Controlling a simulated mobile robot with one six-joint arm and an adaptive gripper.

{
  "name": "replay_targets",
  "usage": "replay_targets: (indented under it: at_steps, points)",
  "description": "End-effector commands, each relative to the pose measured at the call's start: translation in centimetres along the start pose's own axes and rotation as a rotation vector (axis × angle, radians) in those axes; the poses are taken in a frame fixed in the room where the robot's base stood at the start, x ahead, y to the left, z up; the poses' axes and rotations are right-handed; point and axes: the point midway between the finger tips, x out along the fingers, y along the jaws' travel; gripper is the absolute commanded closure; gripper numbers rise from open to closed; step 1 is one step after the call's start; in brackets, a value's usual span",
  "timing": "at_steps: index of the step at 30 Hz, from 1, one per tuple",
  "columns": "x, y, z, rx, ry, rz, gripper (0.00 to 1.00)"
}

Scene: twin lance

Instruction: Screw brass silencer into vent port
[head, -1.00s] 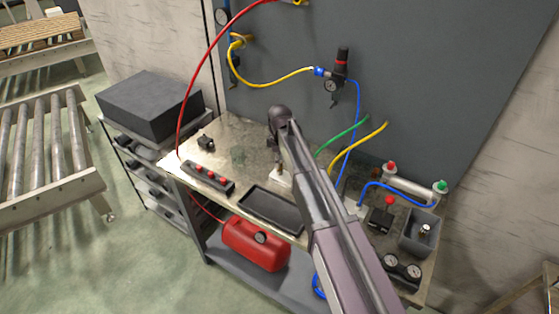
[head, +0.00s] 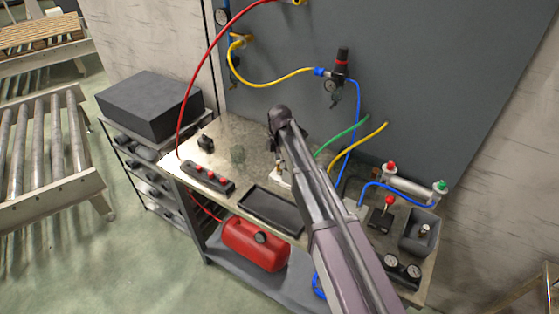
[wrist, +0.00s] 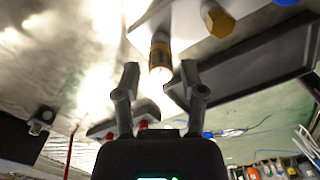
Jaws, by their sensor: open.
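A brass cylindrical piece (wrist: 160,52), seemingly the silencer, stands at a white block (wrist: 185,30) in the wrist view. My gripper (wrist: 160,78) is open, with its fingers on either side of the brass piece's near end and visible gaps on both sides. A second brass hex fitting (wrist: 217,20) sits on the same block, right of it. In the head view my gripper (head: 279,165) hangs over the white block (head: 281,180) on the bench, partly hidden by my arm. I cannot tell which fitting is the vent port, or whether any thread is engaged.
A black tray (head: 270,210) lies just in front of the block. A red-button strip (head: 207,177) is to its left. A grey bin (head: 419,233), gauges (head: 402,268) and a silver cylinder (head: 410,188) with blue tubing are at the right. Green and yellow hoses rise behind my arm.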

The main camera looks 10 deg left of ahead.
Motion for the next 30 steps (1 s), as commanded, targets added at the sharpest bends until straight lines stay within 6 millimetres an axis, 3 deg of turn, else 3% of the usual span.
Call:
replay_targets:
  at_steps: [8, 17, 23, 30]
  points:
    - [0.0, 0.01, 0.02, -0.179, 0.0, 0.0, 0.47]
    - [0.0, 0.01, 0.02, -0.201, 0.0, 0.0, 0.47]
    - [0.0, 0.01, 0.01, -0.2, 0.0, 0.0, 1.0]
    - [0.0, 0.01, 0.01, -0.195, 0.0, 0.0, 1.0]
